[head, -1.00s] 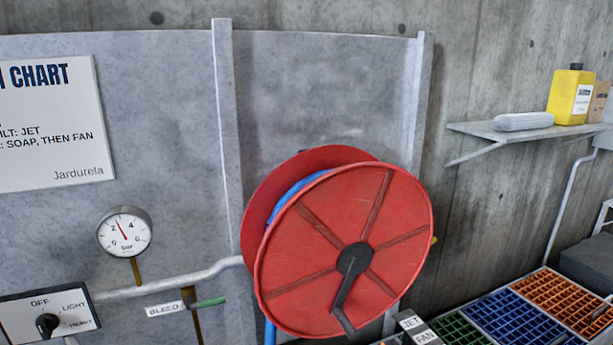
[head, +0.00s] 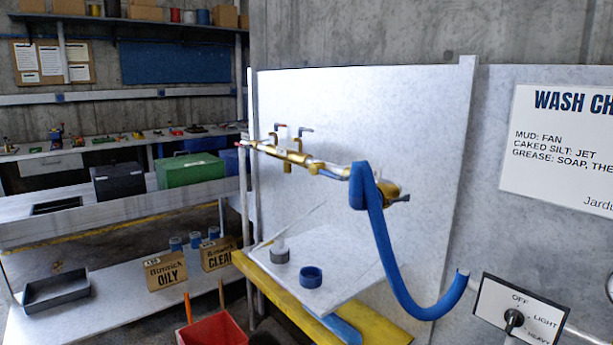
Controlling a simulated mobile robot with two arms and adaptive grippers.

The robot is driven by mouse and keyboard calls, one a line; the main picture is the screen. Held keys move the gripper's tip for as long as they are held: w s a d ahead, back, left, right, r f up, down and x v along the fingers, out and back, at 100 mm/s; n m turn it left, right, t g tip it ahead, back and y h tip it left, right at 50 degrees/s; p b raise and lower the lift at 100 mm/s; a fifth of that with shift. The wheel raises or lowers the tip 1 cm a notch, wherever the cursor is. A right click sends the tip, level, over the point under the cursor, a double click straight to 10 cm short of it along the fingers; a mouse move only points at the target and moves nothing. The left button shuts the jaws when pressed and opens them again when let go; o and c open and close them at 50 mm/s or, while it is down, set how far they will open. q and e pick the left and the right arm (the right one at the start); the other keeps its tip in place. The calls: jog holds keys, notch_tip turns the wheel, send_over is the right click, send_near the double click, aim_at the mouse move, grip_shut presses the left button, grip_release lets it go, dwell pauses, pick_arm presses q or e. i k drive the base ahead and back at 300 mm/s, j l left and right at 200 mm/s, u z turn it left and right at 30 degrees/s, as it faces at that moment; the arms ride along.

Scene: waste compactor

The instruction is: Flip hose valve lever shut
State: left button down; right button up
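A blue hose (head: 388,255) hangs from the right end of a brass pipe assembly (head: 295,155) in front of a pale panel. It curves down and right to a grey pipe end near the selector. Small dark levers stand on the brass fittings: one upper left (head: 276,127), one upper right (head: 305,129). A dark handle (head: 400,199) sticks out beside the brass end where the hose hangs. I cannot tell for sure which one is the hose valve lever, nor its exact setting. Neither of my grippers is in view.
A selector box (head: 520,312) marked OFF, LIGHT, HEAVY is at lower right, below a wash chart (head: 560,150). A pale slanted board (head: 330,262) holds a blue ring (head: 311,277). A red bin (head: 212,330) stands on the floor side; a green box (head: 190,170) is at left.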

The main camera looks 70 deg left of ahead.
aim_at(324, 172)
jog(key=u, duration=2.2)
